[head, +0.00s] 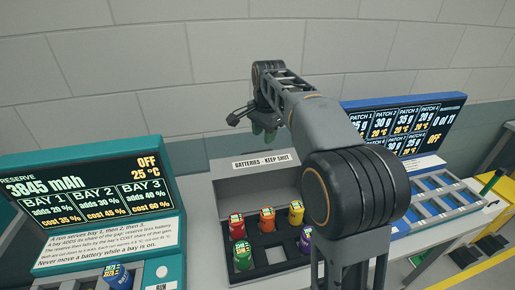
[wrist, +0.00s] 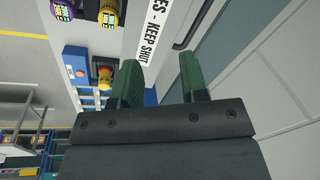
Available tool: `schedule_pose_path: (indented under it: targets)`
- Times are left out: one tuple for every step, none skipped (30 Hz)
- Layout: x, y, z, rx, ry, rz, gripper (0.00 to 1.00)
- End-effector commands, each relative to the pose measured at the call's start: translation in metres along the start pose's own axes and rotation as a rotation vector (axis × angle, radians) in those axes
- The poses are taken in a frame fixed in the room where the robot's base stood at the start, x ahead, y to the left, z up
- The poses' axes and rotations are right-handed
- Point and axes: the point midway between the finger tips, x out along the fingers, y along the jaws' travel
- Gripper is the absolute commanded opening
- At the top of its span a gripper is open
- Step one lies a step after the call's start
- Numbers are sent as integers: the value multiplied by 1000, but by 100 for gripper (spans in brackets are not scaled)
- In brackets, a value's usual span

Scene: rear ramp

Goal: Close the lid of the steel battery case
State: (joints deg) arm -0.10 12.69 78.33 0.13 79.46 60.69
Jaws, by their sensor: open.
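The steel battery case (head: 222,258) stands in the middle of the head view with its lid (head: 262,188) raised at the back. A white label reading "BATTERIES - KEEP SHUT" (head: 262,162) runs along the lid's top edge. Several coloured batteries, including a red one (head: 237,228) and an orange one (head: 267,218), stand inside. My gripper (head: 264,133) is open and empty, above the lid's top edge in the head view. In the wrist view its green fingers (wrist: 158,78) are apart, with the label (wrist: 160,25) and a dark bar handle (wrist: 192,30) beyond them. My arm hides the case's right side.
A teal panel (head: 90,200) with a blue battery (head: 118,276) stands at the left. A blue station with a screen (head: 408,125) and a metal rack (head: 440,195) stands at the right. A plain wall (head: 200,60) rises behind.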

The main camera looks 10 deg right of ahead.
Motion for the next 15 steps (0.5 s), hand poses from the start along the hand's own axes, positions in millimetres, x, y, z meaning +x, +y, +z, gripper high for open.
schedule_pose_path:
  targets:
    - [1, -16, -10, 81, -3, 7, 40]
    - [1, -22, -14, 129, -4, 11, 40]
    - [1, -31, -19, 189, -6, 16, 40]
    - [1, -36, -22, 231, -7, 19, 40]
    - [1, -41, -25, 269, -7, 21, 40]
    - [1, -47, -28, 316, -8, 26, 40]
    - [2, -50, -30, 348, -8, 27, 40]
    - [2, -54, -32, 376, -8, 30, 40]
    - [3, -57, -34, 409, -8, 32, 40]
    - [3, -59, -36, 430, -8, 34, 40]
    - [4, -61, -37, 448, -8, 36, 40]
    - [4, -63, -38, 470, -8, 36, 40]
    - [5, -64, -39, 481, -8, 37, 40]
    - [6, -65, -39, 492, -8, 38, 40]
    - [9, -66, -40, 502, -8, 40, 40]
